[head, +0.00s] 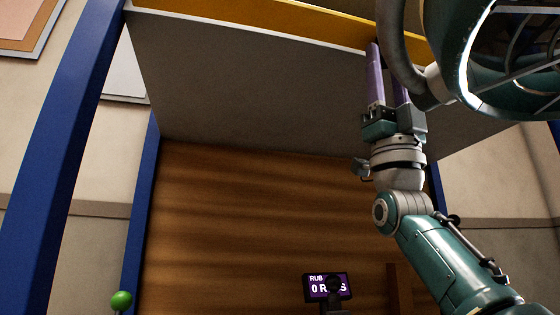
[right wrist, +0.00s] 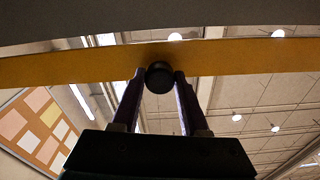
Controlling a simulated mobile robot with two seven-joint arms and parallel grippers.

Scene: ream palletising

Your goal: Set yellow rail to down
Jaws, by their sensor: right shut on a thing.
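The yellow rail (head: 290,20) crosses the top of the head view, along the edge of a large grey panel (head: 250,85). It also spans the right wrist view (right wrist: 70,66) from side to side. A round black knob (right wrist: 159,77) sits at the rail's lower edge in that view. My right gripper (head: 388,65) is raised to the rail. Its purple fingers (right wrist: 159,90) stand on both sides of the knob and are shut on it. The knob is hidden in the head view. My left gripper is not in view.
Blue posts (head: 55,150) stand at the left, with a brown wooden surface (head: 250,220) beyond them. A small purple display (head: 327,287) and a green ball (head: 121,300) are low in the head view. The space below the grey panel looks clear left of my right arm.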

